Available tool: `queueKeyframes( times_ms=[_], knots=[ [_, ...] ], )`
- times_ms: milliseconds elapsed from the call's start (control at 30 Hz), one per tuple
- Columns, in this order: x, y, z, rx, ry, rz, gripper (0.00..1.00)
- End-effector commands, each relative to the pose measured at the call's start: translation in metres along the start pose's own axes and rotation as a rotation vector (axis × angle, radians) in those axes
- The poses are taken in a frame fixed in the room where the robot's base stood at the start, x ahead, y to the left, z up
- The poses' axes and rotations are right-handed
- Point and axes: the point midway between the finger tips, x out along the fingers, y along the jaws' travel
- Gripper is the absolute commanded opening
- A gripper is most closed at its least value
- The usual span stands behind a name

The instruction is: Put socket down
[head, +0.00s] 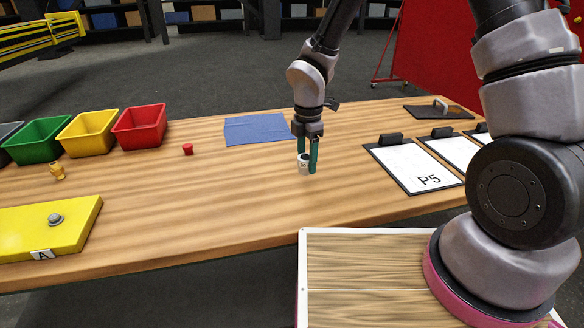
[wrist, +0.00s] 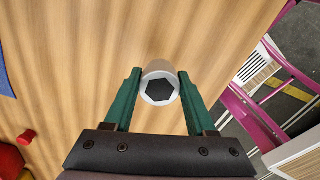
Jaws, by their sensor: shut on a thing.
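My gripper (head: 308,160) has two green fingers and points down over the front middle of the wooden table (head: 240,200). It is shut on the socket (head: 304,166), a small silver-white cylinder. In the wrist view the socket (wrist: 160,90) sits between the fingertips of my gripper (wrist: 158,92), with its dark hexagonal opening facing the camera. The socket looks upright. I cannot tell whether its lower end touches the table.
Green (head: 38,140), yellow (head: 88,132) and red (head: 140,126) bins stand at the back left. A blue cloth (head: 256,130) lies behind my gripper. Clipboards (head: 415,165) lie right. The table around the socket is clear.

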Motion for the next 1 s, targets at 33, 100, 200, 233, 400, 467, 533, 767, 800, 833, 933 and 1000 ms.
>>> queueKeyframes(
  times_ms=[33, 100, 200, 233, 400, 467, 533, 767, 800, 833, 933, 1000],
  knots=[
    [0.009, -0.001, -0.001, -0.002, 0.000, -0.002, 0.00],
    [0.016, 0.000, -0.001, -0.001, 0.000, -0.001, 0.00],
    [0.022, 0.000, 0.000, -0.001, 0.000, 0.000, 0.00],
    [0.025, 0.000, 0.000, -0.001, 0.000, 0.000, 0.00],
    [0.048, -0.001, 0.000, -0.001, 0.000, -0.003, 0.00],
    [0.055, -0.001, -0.001, -0.001, 0.000, -0.001, 0.00],
    [0.058, 0.000, 0.000, 0.000, 0.000, 0.000, 0.00],
    [0.058, 0.000, 0.000, 0.001, 0.000, 0.001, 0.00],
    [0.059, 0.000, 0.000, 0.001, 0.000, 0.000, 0.00],
    [0.060, 0.000, 0.000, 0.000, 0.000, 0.000, 0.00],
    [0.060, 0.000, 0.000, 0.001, 0.000, 0.001, 0.86],
    [0.060, 0.000, 0.000, 0.001, 0.000, 0.001, 0.86]
  ],
)
